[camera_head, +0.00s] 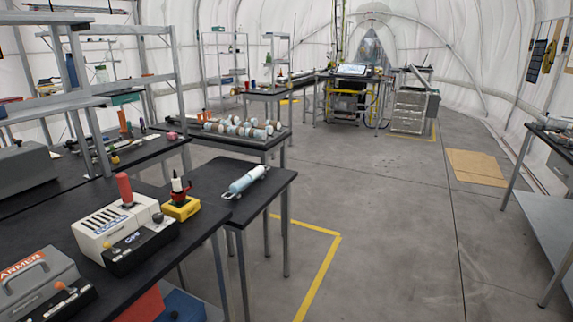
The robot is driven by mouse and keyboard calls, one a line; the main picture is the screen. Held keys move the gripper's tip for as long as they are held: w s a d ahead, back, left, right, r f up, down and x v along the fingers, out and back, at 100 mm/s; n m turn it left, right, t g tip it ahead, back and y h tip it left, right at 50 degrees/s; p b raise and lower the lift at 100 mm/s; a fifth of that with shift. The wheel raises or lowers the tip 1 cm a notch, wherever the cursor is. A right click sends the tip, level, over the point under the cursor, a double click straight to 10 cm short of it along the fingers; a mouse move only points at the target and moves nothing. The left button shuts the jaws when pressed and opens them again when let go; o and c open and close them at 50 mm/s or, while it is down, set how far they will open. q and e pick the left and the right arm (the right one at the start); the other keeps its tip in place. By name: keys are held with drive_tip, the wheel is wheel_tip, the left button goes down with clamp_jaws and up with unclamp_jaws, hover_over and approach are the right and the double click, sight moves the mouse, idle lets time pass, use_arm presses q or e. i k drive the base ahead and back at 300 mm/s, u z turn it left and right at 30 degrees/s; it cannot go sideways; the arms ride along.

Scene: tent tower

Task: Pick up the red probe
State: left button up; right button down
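A red upright cylinder (124,187), which looks like the red probe, stands on top of a white box-shaped device (105,229) on the black table at the left. Its lower end is hidden where it meets the device. Just right of it, a yellow box (181,208) carries a red holder with a white, black-tipped piece (177,183) standing in it. Neither of my grippers is in view.
A pale blue cylinder (246,181) lies on the black table (215,187). A grey case (35,285) stands at the front left. Metal shelving (160,78) rises behind. The concrete floor (400,220) is open; another table (540,210) stands right.

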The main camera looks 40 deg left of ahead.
sight(122, 178)
drive_tip(key=i, duration=1.35)
drive_tip(key=u, duration=0.65)
drive_tip(key=i, duration=0.8)
drive_tip(key=u, duration=0.85)
